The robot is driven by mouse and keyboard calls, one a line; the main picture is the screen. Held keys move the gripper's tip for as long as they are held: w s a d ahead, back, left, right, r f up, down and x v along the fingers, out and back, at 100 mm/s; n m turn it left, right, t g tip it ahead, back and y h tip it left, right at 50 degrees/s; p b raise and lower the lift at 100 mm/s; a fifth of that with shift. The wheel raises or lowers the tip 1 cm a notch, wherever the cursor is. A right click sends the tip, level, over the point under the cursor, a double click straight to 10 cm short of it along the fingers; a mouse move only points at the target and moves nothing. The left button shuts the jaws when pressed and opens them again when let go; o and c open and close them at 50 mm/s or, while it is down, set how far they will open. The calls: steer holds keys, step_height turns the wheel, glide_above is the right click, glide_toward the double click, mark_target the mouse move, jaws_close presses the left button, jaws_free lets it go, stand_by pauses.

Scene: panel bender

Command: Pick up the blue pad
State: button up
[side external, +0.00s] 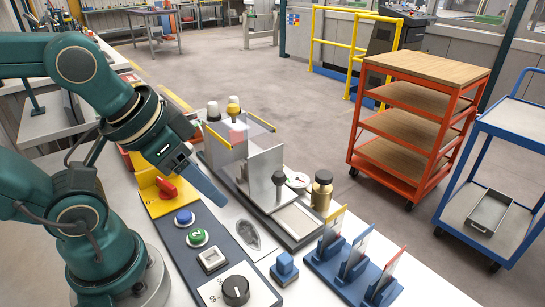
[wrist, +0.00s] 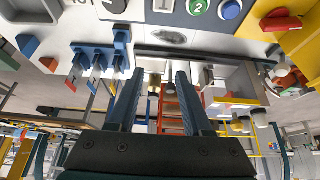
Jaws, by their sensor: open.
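The blue pad (side external: 285,268) is a small blue block with a raised top. It stands on the white bench at the front, right of the black rotary knob and left of the card holders. In the wrist view a blue block that looks like it (wrist: 121,38) is at upper left, beyond the left finger. My gripper (side external: 207,188) is above the control panel, up and left of the pad and well apart from it. In the wrist view my gripper (wrist: 156,75) has its two fingers spread with nothing between them.
Blue card holders (side external: 352,268) stand right of the pad. A control panel (side external: 222,278) with buttons and a black knob (side external: 236,290) lies left of it. A clear-walled fixture (side external: 262,170) and a brass weight (side external: 321,190) stand behind. An orange cart (side external: 410,125) is beyond the bench.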

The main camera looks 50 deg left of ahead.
steer(key=o, duration=0.6)
steer(key=shift+c, duration=0.2)
steer(key=g, duration=0.4)
glide_above(285, 257)
steer(key=w+a, duration=0.1)
steer(key=a, duration=0.1)
step_height(285, 257, down, 6)
steer(key=f, duration=0.1)
steer(key=d+f+g, duration=0.1)
steer(key=d+f, duration=0.1)
steer(key=shift+s+f, duration=0.2)
steer(key=shift+s, duration=0.2)
steer(key=shift+s+f+g, duration=0.15)
steer(key=shift+f+g, duration=0.15)
steer(key=shift+f, duration=2.35)
